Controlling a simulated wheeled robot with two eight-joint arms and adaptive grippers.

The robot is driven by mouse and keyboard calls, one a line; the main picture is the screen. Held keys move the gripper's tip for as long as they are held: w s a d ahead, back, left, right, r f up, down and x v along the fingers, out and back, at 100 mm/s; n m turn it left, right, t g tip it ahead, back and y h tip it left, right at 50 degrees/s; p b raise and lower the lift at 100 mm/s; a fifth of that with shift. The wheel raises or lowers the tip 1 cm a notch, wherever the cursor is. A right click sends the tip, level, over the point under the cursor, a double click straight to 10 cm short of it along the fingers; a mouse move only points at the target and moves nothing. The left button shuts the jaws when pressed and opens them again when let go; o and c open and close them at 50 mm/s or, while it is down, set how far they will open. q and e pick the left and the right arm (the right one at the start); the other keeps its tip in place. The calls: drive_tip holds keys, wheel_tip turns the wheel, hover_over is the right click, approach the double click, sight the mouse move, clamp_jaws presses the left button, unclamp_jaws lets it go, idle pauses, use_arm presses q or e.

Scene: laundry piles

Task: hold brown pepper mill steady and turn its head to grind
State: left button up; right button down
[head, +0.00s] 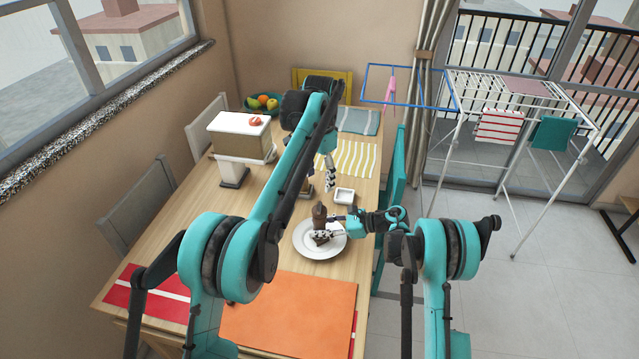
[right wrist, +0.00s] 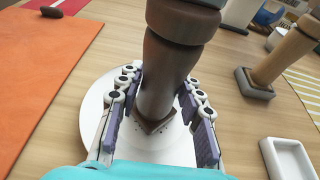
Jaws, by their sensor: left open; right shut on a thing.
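The brown pepper mill (head: 319,212) stands upright on a white plate (head: 308,252) on the wooden table. My right gripper (head: 325,232) is shut on its lower body, coming in from the right. In the right wrist view the mill (right wrist: 167,75) rises between the two fingers of my right gripper (right wrist: 155,108), with its square foot on the plate (right wrist: 95,120) and dark specks around it. The mill's top is cut off there. My left gripper (head: 330,178) is open and empty, above the table and beyond the mill, apart from it.
A small white square dish (head: 345,196) stands just behind the plate. A lighter wooden mill (right wrist: 287,52) on a dark square base stands nearby. An orange mat (head: 290,312) lies in front. A box-like holder (head: 240,135) and fruit bowl (head: 262,103) stand farther back.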

drive_tip(key=c, duration=0.9)
unclamp_jaws()
